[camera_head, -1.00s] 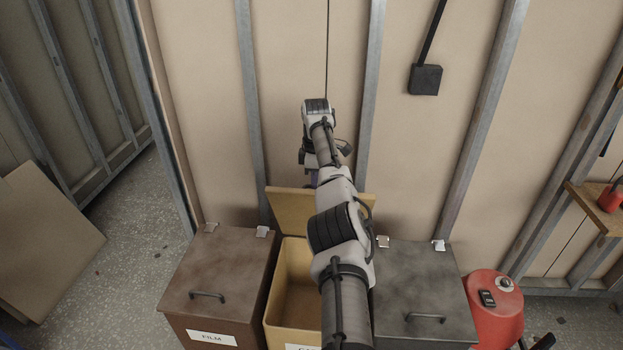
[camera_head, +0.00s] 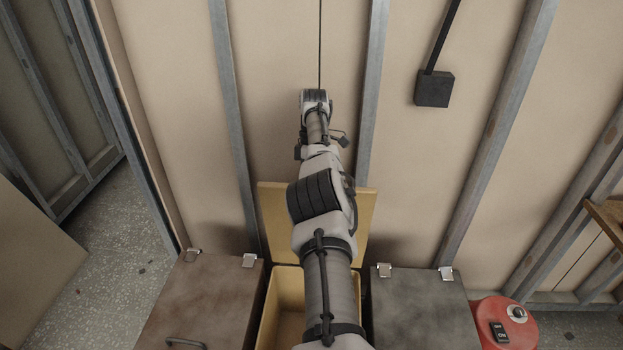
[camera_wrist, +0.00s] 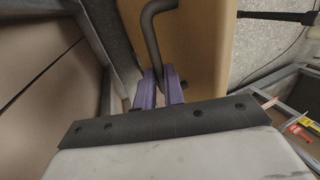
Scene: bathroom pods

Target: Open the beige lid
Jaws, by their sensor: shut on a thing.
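The beige lid (camera_head: 273,215) stands raised, close to upright, at the back of its open beige box (camera_head: 284,290), against the wall. In the wrist view the lid is the tan panel (camera_wrist: 205,45), with a dark bent handle (camera_wrist: 152,30) on it. My gripper (camera_wrist: 160,90) has purple fingers closed on the end part of this handle. In the head view my arm covers the middle of the lid and box, and my fingers are hidden behind it.
A closed brown box (camera_head: 205,300) stands left of the beige box, and a closed dark grey box (camera_head: 420,305) stands right. A red canister (camera_head: 505,325) is at the far right. The studded wall (camera_head: 285,130) is close behind the lid.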

